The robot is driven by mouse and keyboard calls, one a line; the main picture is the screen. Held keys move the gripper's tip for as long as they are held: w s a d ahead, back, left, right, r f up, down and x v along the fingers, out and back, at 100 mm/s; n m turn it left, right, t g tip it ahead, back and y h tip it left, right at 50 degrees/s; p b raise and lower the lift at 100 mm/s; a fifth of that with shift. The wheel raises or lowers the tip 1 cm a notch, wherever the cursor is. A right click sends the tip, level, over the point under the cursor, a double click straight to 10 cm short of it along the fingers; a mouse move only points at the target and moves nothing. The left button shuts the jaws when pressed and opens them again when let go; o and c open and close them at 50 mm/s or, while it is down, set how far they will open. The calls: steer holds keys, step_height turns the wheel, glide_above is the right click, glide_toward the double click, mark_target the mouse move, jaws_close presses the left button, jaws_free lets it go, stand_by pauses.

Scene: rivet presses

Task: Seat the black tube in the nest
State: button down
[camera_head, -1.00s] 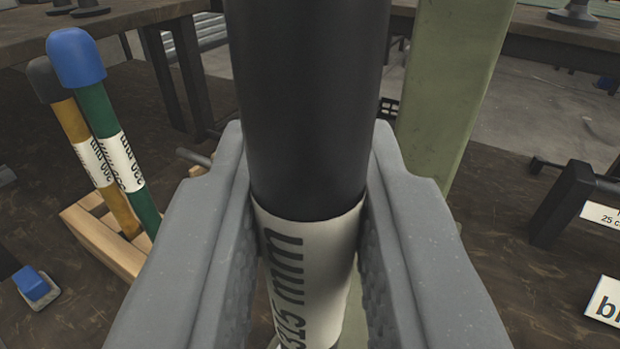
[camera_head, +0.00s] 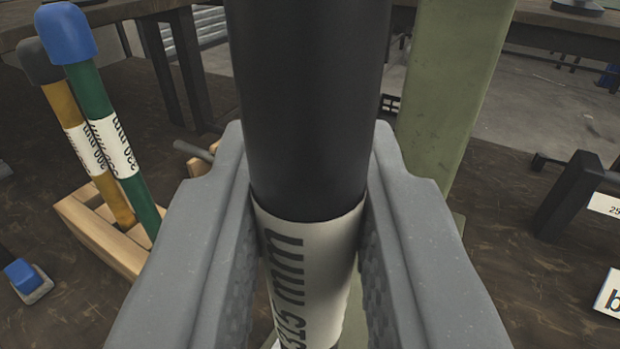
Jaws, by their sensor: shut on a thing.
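The black tube (camera_head: 310,110) stands upright in the middle of the view, with a white label (camera_head: 310,255) reading 315 mm around it. My gripper (camera_head: 312,260) is shut on the tube at the label, one grey jaw on each side. The top of the tube runs out of the picture and its lower end is hidden or below the frame. The nest cannot be made out; the tube and jaws cover the area beneath.
A green press column (camera_head: 455,90) stands close behind the tube, to the right. A wooden rack (camera_head: 105,235) at left holds a green tube (camera_head: 115,150) with a blue cap and a yellow tube (camera_head: 85,140) with a dark cap. A black stand (camera_head: 570,195) and white label cards (camera_head: 610,292) are at right.

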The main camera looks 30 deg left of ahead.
steer(key=shift+f+b, duration=0.4)
steer(key=shift+f, duration=1.7)
steer(key=c, duration=1.2)
jaws_free()
steer(key=shift+s+d, duration=0.1)
steer(key=p, duration=0.2)
glide_toward(310, 343)
steer(key=v, duration=0.2)
steer(key=shift+s+d, duration=0.15)
steer(key=shift+s, duration=0.1)
